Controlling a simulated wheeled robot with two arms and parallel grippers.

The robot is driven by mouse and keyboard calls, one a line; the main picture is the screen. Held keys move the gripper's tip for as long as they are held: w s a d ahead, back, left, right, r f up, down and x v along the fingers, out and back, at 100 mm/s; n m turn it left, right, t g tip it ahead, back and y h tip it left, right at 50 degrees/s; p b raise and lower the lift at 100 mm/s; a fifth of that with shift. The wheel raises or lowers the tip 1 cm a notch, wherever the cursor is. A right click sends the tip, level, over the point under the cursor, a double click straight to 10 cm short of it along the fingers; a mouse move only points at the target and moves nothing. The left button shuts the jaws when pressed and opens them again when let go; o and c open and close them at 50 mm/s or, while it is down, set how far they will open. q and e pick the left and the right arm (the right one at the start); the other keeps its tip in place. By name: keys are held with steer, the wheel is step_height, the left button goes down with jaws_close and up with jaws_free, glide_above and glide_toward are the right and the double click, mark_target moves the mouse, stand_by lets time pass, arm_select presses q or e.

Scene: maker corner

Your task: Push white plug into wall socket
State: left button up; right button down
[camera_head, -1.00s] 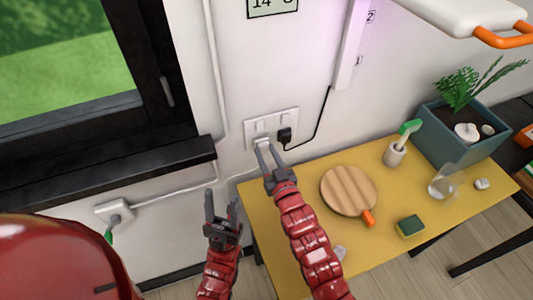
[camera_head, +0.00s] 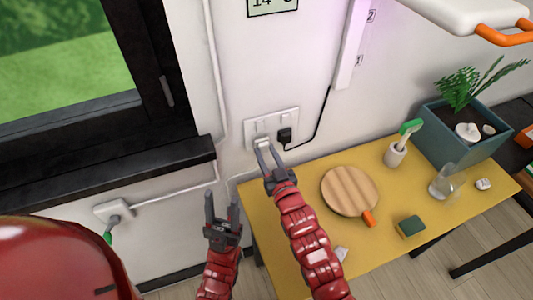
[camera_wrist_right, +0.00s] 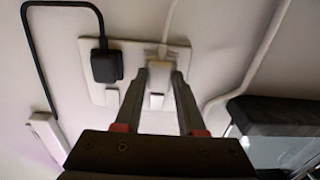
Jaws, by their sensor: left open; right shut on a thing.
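The white plug (camera_wrist_right: 160,72) is between the fingertips of my right gripper (camera_wrist_right: 160,82), which is shut on it. It also shows small in the head view (camera_head: 262,143). The plug is at the white double wall socket (camera_head: 290,117), in front of its left outlet in the head view. I cannot tell whether it is fully seated or a gap is left. The socket plate also shows in the right wrist view (camera_wrist_right: 108,97). My left gripper (camera_head: 222,205) is open and empty, below the window sill and left of the table.
A black plug (camera_head: 285,135) with a black cable fills the socket's right outlet. Another outlet (camera_head: 114,211) is at lower left.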

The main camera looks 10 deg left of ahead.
steer(key=shift+b, duration=0.3)
steer(key=shift+w+a, duration=0.3)
steer(key=shift+w, duration=0.1)
stand_by(0.6)
steer(key=shift+c, duration=2.1)
jaws_free()
steer(key=shift+b, duration=0.3)
steer(key=v, duration=1.7)
steer(key=shift+s+d, duration=0.15)
